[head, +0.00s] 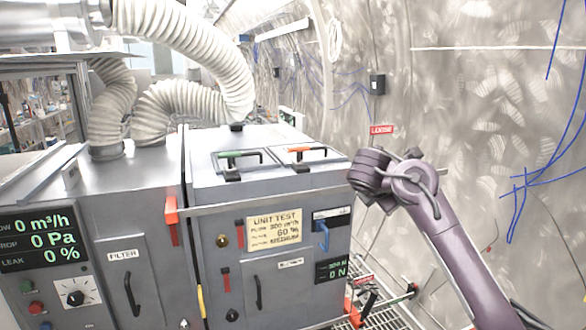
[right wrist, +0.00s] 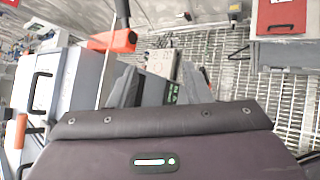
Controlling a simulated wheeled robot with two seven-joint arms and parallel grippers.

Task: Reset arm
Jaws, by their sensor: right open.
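My right arm (head: 455,255) comes in from the lower right in the head view and bends at a dark purple joint beside the grey cabinet. In the right wrist view my right gripper (right wrist: 158,84) shows beyond the purple wrist housing, its two dark grey fingers apart. I see nothing held between them. In the head view I cannot make out the right gripper. My left arm and left gripper are not in view.
The grey test cabinet (head: 285,205) has handles, an orange lever (head: 171,220) and a unit test label (head: 274,229). White ducts (head: 190,40) rise behind it. The curved steel wall (head: 480,120) is at the right. Metal grating (head: 388,318) lies low beside the cabinet.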

